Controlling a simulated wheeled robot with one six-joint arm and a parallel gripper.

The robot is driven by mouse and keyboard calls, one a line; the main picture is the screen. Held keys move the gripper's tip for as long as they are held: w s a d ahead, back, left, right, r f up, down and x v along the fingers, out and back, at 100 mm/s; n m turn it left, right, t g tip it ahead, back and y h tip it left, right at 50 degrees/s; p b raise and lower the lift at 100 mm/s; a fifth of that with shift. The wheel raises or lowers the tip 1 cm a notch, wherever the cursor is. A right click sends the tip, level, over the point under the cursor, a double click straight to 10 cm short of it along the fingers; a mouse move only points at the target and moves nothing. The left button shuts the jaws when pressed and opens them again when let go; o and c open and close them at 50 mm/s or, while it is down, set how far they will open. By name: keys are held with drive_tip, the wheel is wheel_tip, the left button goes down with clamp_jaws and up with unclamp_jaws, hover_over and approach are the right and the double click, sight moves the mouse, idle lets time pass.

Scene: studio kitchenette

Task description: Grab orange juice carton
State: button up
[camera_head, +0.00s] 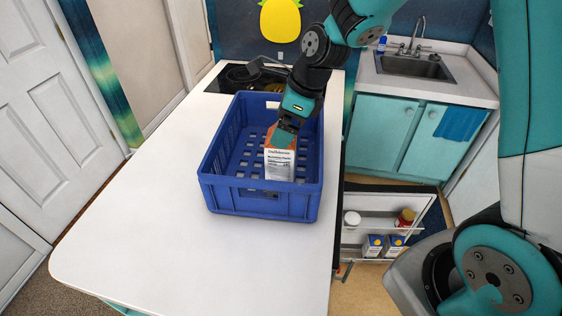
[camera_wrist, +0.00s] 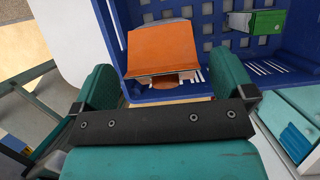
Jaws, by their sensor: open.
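An orange and white carton (camera_head: 279,165) stands in the blue crate (camera_head: 260,203), its printed white face toward the head camera; the print is too small to read. My gripper (camera_head: 284,134) points down at the carton's orange top. In the wrist view, the carton's orange side (camera_wrist: 162,48) lies ahead of my gripper (camera_wrist: 168,82), between the lines of its widely spread fingers. The gripper is open and holds nothing. Whether a finger touches the carton cannot be told. Two blue and white cartons (camera_head: 374,245) (camera_head: 395,245) stand in the open fridge's lower door shelf.
A green box (camera_wrist: 253,22) also lies in the crate. The white counter (camera_head: 170,220) is clear in front and left. A stove with a dark pan (camera_head: 243,74) is behind. The sink (camera_head: 415,67) is at the back right.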

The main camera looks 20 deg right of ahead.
drive_tip(key=x, duration=0.3)
drive_tip(key=shift+w+p, duration=0.15)
drive_tip(key=shift+p, duration=0.2)
drive_tip(key=shift+c, duration=0.2)
drive_tip(key=c, duration=1.8)
drive_tip(key=shift+a, duration=0.1)
clamp_jaws()
drive_tip(key=shift+r, duration=0.15)
